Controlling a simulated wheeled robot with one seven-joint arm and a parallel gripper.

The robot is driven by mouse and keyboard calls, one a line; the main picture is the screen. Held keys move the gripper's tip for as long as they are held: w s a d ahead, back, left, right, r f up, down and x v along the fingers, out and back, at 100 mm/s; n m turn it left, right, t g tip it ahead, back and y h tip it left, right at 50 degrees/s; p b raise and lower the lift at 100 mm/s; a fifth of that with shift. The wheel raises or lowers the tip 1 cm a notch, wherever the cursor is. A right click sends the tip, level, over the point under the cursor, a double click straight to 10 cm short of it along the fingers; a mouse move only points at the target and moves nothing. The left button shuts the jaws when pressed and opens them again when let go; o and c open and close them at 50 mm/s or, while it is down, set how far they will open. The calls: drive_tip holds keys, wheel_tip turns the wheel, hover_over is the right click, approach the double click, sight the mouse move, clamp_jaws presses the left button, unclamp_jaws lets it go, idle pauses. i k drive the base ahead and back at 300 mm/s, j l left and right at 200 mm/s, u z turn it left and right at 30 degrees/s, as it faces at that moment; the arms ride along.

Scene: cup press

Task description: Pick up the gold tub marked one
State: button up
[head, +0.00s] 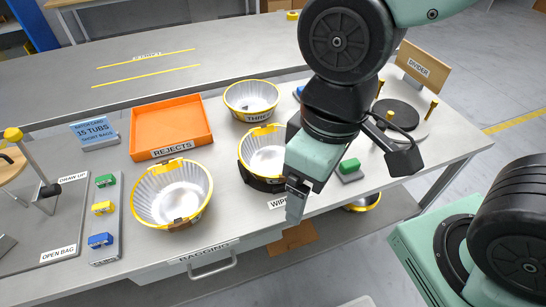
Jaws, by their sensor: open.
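Three pale fluted tubs with gold rims stand on the grey table. One tub (173,193) is at the front left, with a small brown tag on its front. A second tub (262,143) is in the middle, with a dark band around its lower part; my gripper partly covers its right side. A third tub (251,98) is behind it, marked THREE. No mark reading one is legible on any tub. My gripper (350,182) is open, its jaws spread wide to the right of the middle tub. I see nothing between them.
An orange REJECTS tray (171,128) lies behind the front-left tub. A strip with green, yellow and blue clips (103,209) lies left of it. A round dark plate (396,113) is at the right. Another gold rim (366,203) shows below the table.

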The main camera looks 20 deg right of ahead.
sight(261, 151)
drive_tip(key=z, duration=0.5)
drive_tip(key=j+z, duration=0.15)
drive_tip(key=z, duration=0.25)
drive_tip(key=j+z, duration=0.15)
drive_tip(key=z, duration=0.3)
drive_tip(key=k+j+z, duration=0.1)
drive_tip(key=z, duration=0.3)
drive_tip(key=j+z, duration=0.15)
drive_tip(key=z, duration=0.25)
drive_tip(key=k+j, duration=0.7)
drive_tip(key=k+z, duration=0.05)
